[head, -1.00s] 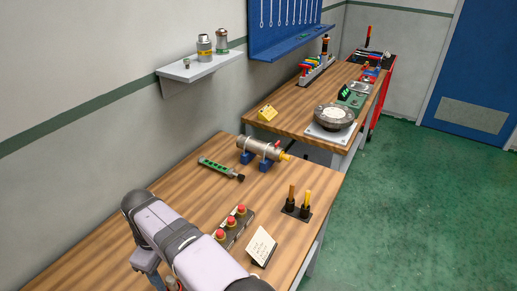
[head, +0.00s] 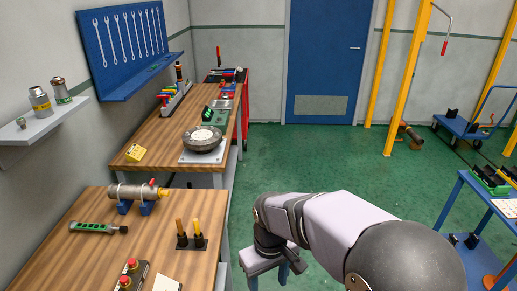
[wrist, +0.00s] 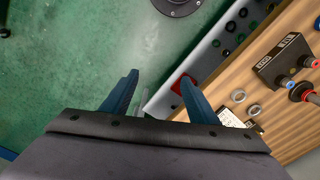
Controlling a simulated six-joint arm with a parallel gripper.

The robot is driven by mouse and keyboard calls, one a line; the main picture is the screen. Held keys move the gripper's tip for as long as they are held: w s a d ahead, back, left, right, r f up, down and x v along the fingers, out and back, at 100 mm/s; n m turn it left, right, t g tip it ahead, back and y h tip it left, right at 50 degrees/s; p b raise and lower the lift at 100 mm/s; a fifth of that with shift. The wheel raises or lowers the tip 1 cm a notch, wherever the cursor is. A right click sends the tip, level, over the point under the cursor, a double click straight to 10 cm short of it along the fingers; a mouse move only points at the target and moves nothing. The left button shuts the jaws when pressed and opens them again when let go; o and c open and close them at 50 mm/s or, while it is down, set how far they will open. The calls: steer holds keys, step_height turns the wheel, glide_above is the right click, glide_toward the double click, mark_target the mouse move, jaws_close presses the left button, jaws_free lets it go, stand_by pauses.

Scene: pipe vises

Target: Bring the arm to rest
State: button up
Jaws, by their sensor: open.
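My gripper (wrist: 158,78) shows in the wrist view with its two blue fingers spread apart and nothing held between them. It is above the green floor, beside the grey edge (wrist: 205,60) of a wooden-topped bench. A small red patch shows next to the right finger; I cannot tell what it is. In the head view my arm (head: 330,225) reaches over the floor to the right of the near bench (head: 80,235). The gripper itself is outside that view.
The near bench holds a clamped metal cylinder (head: 135,191), a green tool (head: 95,228), two upright yellow-handled tools (head: 190,235) and red buttons (head: 130,264). In the wrist view a dark box (wrist: 284,58) and metal rings (wrist: 246,103) lie on wood. A blue cart (head: 480,210) stands right.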

steer(key=s+d+f+m, duration=0.2)
steer(key=s+d+m, duration=0.3)
steer(key=s+d, duration=0.6)
steer(key=shift+d+f+m, duration=0.4)
steer(key=shift+d, duration=0.7)
